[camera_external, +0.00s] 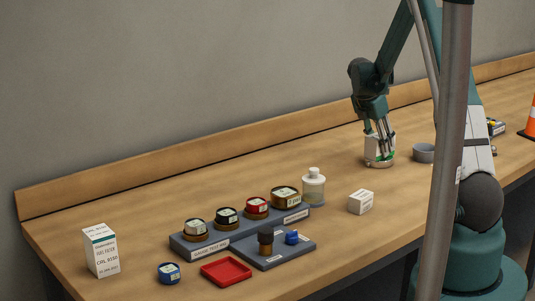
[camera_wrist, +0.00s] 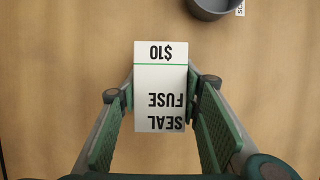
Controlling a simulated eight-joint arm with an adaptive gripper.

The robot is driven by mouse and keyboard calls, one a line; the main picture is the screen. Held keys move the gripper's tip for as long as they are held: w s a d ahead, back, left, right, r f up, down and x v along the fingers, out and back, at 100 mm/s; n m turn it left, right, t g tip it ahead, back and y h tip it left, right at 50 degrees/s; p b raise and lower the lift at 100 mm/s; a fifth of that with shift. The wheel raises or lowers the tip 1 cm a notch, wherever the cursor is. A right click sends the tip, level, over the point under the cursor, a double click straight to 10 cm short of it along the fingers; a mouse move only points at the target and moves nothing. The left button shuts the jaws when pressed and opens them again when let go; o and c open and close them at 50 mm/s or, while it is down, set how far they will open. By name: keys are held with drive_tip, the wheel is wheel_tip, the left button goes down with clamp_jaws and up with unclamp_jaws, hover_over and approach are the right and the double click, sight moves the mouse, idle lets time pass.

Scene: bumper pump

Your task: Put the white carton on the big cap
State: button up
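A white carton (camera_wrist: 160,90) with a green line, "$10" and "SEAL FUSE" lettering stands between the fingers of my gripper (camera_wrist: 160,95) in the wrist view. The far ends of the green pads lie close to its two sides; whether they touch is unclear. In the external view, my gripper (camera_external: 382,150) points down around a white body with a pale base, low at the table. Another small white carton (camera_external: 361,202) lies closer to the front. Several labelled caps stand on a blue-grey rack (camera_external: 190,253); the gold-sided one (camera_external: 286,197) at its right end looks largest.
A grey bowl (camera_external: 424,153) stands right of my gripper and shows in the wrist view (camera_wrist: 212,8). A bottle (camera_external: 313,188), red tray (camera_external: 226,272), blue cap (camera_external: 169,273) and tall carton (camera_external: 101,251) stand leftward. A grey post (camera_external: 446,150) crosses the external view.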

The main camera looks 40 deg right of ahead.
drive_tip(key=o, duration=0.5)
drive_tip(key=shift+c, duration=0.2)
drive_tip(key=shift+r, duration=0.15)
drive_tip(key=shift+r, duration=0.1)
drive_tip(key=shift+p+v, duration=0.35)
drive_tip(key=shift+v, duration=5.55)
drive_tip(key=shift+a, duration=0.1)
drive_tip(key=shift+a, duration=0.1)
